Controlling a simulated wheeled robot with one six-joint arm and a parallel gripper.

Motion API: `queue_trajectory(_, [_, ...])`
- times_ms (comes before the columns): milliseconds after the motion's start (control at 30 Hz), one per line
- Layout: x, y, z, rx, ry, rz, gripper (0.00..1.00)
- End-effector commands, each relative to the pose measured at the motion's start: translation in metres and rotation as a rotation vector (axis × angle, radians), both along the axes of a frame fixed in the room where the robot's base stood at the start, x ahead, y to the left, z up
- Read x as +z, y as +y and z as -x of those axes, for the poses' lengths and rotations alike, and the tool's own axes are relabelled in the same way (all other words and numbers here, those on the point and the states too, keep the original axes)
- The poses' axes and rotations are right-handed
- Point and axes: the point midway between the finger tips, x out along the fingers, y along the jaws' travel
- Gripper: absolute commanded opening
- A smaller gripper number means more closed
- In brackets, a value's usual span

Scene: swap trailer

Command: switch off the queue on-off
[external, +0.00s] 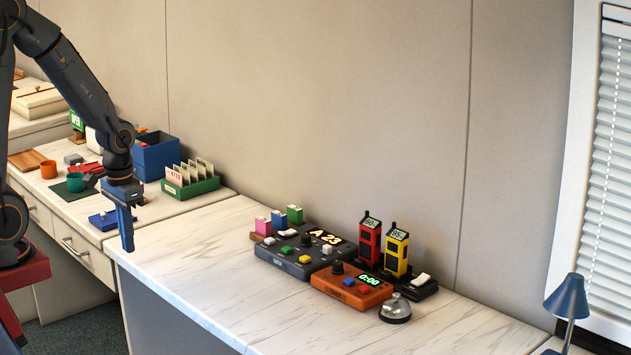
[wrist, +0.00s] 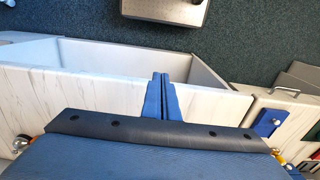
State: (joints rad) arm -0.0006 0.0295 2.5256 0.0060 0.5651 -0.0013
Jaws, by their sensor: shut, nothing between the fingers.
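The dark grey queue console (external: 279,262) lies on the marble-look counter in the external view. It has a lit display (external: 326,237) reading A 23, a black knob, and several small white, grey and green-yellow controls. Which control is its on-off, and how it is set, is too small to tell. My gripper (external: 127,247) hangs pointing down at the counter's left end, well left of the console and apart from it. Its blue fingers are together and empty; they also show closed in the wrist view (wrist: 161,78). The console is not seen in the wrist view.
An orange timer box (external: 350,291) sits right against the console's front right. A silver bell (external: 395,308), red radio (external: 369,240), yellow radio (external: 396,252) and blue lamp (external: 567,298) stand farther right. Small coloured blocks stand behind the console. The counter's left part is clear.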

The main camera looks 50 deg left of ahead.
Motion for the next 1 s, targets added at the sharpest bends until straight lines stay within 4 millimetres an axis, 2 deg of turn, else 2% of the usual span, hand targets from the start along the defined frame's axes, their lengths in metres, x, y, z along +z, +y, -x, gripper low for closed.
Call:
queue_trajectory(167, [0.017, -0.004, -0.061, -0.001, -0.015, -0.001, 0.00])
queue_trajectory(400, [0.044, -0.016, -0.170, -0.002, -0.041, -0.001, 0.00])
queue_trajectory(700, [0.068, -0.037, -0.292, -0.001, -0.074, 0.000, 0.00])
queue_trajectory(900, [0.078, -0.052, -0.359, 0.001, -0.095, 0.001, 0.00])
queue_trajectory(1000, [0.082, -0.059, -0.384, 0.001, -0.104, 0.001, 0.00])
